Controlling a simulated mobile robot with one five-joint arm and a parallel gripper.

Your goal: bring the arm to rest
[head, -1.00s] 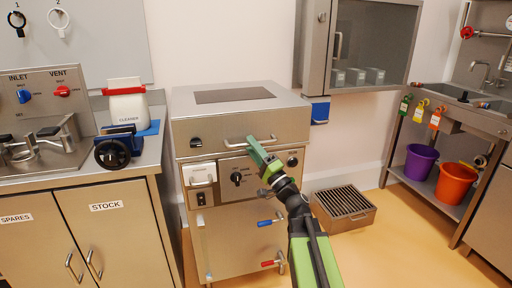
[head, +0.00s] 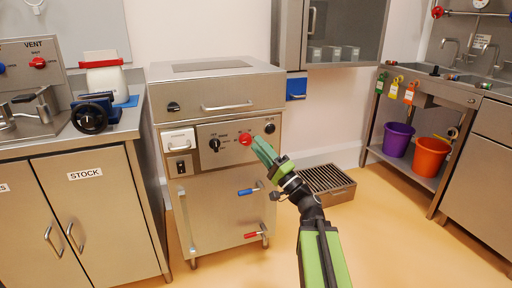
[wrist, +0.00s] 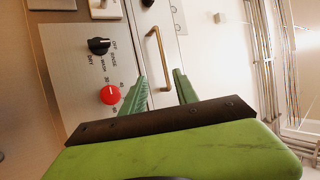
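My gripper (head: 263,150) is raised in front of the steel machine (head: 222,205), by the right part of its control panel. In the wrist view its two green fingers (wrist: 160,92) stand apart with nothing held between them. The machine's bar handle (wrist: 158,60) shows beyond the fingertips; in the head view the handle (head: 228,106) is above and left of the gripper. A red knob (wrist: 110,94) and a black knob (wrist: 99,46) lie to the left of the fingers in the wrist view. My green arm reaches up from the bottom of the head view.
A counter at left holds a cleaner container (head: 104,80) and a blue device with a black wheel (head: 90,117). A floor grate box (head: 325,184) stands right of the machine. Purple (head: 398,140) and orange (head: 431,156) buckets sit on a shelf. Open floor lies at lower right.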

